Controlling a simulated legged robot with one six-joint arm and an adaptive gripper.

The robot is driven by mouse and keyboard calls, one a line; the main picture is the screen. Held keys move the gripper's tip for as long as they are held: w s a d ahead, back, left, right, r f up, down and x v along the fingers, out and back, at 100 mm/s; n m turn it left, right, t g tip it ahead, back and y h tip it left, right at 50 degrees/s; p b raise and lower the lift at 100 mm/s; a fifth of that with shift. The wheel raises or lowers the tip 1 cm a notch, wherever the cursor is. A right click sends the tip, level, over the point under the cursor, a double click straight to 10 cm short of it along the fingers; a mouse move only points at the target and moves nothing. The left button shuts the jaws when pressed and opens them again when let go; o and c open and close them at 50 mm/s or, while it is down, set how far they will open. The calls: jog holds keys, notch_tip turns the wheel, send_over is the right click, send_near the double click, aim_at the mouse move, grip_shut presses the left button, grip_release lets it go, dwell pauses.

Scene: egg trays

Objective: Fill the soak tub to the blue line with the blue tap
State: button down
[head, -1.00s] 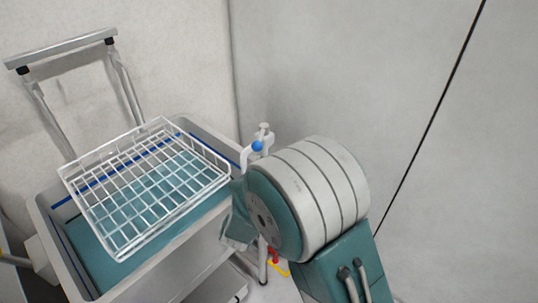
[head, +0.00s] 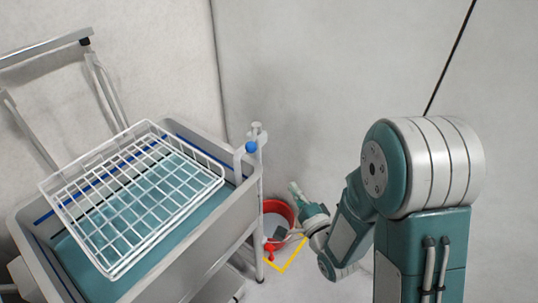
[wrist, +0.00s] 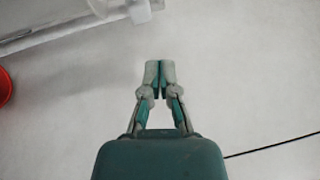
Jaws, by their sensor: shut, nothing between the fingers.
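The soak tub (head: 205,217) is a grey tub on a cart at the left of the head view. A blue line (head: 45,217) runs along its inner wall. Its lower inside is teal; I cannot tell whether that is water. The tap has a blue knob (head: 251,147) and a white spout over the tub's right corner. I see no stream from it. My gripper (head: 294,188) is right of and below the tap, apart from it. The wrist view shows my gripper (wrist: 160,68) shut and empty, fingertips together, against a pale surface.
A white wire basket (head: 125,185) sits over the tub. A red bucket (head: 290,209) stands on the floor behind my gripper, near a red fitting (head: 268,247) and a yellow floor outline (head: 290,262). Pale walls close the back.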

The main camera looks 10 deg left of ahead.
jog(key=s+a+x, duration=0.1)
jog(key=a+x, duration=0.1)
jog(key=x, duration=1)
jog(key=shift+s+a+r, duration=0.15)
jog(key=shift+a+r, duration=0.05)
jog(key=shift+a, duration=0.05)
jog(key=a, duration=0.2)
jog(key=s+a, duration=0.1)
jog(key=a, duration=0.1)
jog(key=shift+f, duration=0.1)
